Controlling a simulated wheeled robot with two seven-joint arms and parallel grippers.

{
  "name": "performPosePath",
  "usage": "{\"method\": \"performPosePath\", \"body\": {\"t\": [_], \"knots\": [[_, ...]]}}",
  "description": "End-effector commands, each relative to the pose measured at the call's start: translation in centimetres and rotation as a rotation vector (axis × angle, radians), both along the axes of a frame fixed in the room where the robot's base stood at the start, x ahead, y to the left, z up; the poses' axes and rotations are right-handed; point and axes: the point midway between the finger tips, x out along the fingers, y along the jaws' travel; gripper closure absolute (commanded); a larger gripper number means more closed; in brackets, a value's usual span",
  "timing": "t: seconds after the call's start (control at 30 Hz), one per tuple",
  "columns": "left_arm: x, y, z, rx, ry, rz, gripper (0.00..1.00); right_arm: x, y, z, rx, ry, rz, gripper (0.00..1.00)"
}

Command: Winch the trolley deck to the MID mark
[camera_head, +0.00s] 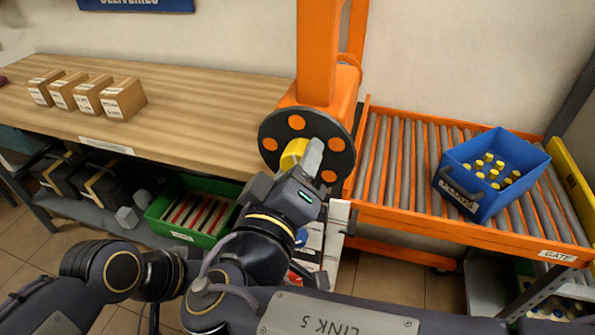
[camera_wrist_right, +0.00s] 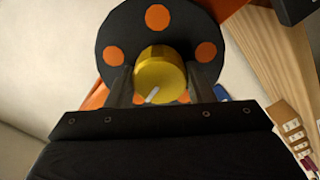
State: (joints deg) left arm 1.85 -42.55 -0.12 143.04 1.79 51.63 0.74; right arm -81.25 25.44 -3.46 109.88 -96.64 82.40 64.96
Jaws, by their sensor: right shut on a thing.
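An orange winch post (camera_head: 317,50) stands at the bench's right end. It carries a round black disc (camera_head: 275,128) with orange spots and a yellow knob (camera_head: 294,153) at its middle. My right gripper (camera_head: 312,158) is shut on the knob. The right wrist view shows the yellow knob (camera_wrist_right: 160,75) between the two fingers, with the black disc (camera_wrist_right: 118,45) behind it. A pale upright panel (camera_head: 337,232) shows partly below the disc. My right arm hides much of that area; I cannot make out the trolley deck or a MID mark. My left gripper is not seen.
A roller conveyor (camera_head: 408,150) on the right carries a blue crate (camera_head: 470,205) of yellow-capped bottles. A wooden bench (camera_head: 190,95) on the left holds several cartons (camera_head: 122,100). A green crate (camera_head: 160,212) sits on the shelf below. My arms crowd the front.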

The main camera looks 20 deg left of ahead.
Motion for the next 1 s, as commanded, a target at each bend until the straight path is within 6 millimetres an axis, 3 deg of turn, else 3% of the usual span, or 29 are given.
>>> {"method": "performPosePath", "body": {"t": [0.47, 1.0], "knots": [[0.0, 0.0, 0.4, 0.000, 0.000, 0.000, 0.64, 0.0, 0.0, 0.0, -0.454, 0.017, 0.000, 0.75], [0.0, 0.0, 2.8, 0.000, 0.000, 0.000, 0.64, 0.0, 0.0, 0.1, -0.969, 0.035, 0.000, 0.75]]}}
